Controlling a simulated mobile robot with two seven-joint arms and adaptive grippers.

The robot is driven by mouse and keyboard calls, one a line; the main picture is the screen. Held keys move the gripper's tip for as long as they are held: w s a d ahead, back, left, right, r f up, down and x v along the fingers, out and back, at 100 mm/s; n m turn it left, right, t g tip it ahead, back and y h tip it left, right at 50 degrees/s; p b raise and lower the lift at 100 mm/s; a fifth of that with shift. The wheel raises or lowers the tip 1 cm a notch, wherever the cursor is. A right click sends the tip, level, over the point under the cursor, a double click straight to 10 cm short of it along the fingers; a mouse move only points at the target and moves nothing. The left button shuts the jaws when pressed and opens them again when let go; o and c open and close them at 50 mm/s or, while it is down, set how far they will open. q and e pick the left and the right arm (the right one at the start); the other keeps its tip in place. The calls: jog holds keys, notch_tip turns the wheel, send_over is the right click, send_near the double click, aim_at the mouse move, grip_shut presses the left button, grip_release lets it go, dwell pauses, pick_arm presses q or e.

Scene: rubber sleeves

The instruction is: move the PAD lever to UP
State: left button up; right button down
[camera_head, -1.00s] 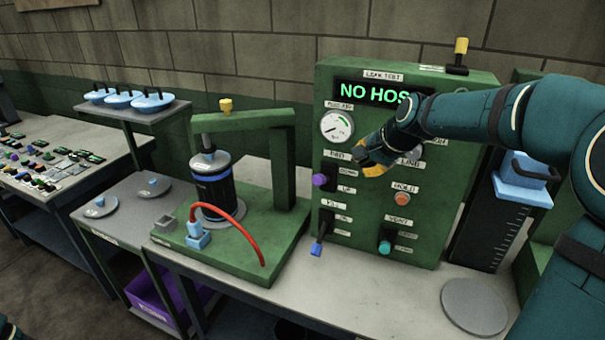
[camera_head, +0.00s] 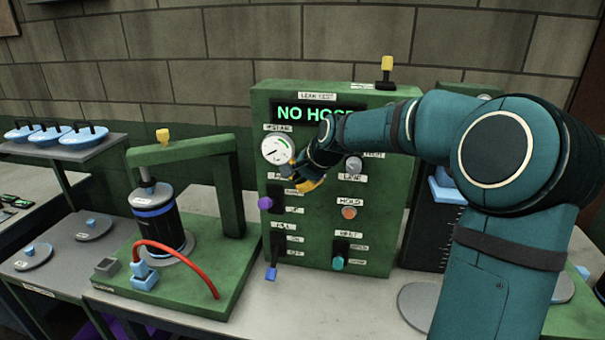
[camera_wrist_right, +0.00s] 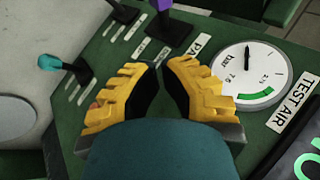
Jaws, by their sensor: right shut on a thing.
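The PAD lever, with a purple knob (camera_head: 265,203), is on the left of the green leak-test panel (camera_head: 385,225), below the gauge. Its DOWN and UP labels lie to its right; I cannot tell its exact setting. In the right wrist view the purple knob (camera_wrist_right: 163,5) shows beyond my fingertips, with a partly hidden "PA" label beside it. My right gripper (camera_head: 312,184) is in front of the panel, right of the knob and apart from it. My left gripper is out of view.
A gauge (camera_head: 277,149) is just above the lever. A blue-tipped lever (camera_head: 271,273), an orange HOLD button (camera_head: 349,212) and a teal VENT knob (camera_head: 338,263) are lower down. A green press stand (camera_head: 215,255) with a red hose (camera_head: 190,262) stands left.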

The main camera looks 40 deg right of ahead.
aim_at(270, 203)
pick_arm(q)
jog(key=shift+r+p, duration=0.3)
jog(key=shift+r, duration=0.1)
pick_arm(e)
jog(key=w+a+f, duration=0.3)
jog(key=w+f, duration=0.1)
jog(key=f, duration=0.2)
jog(key=shift+w, duration=0.15)
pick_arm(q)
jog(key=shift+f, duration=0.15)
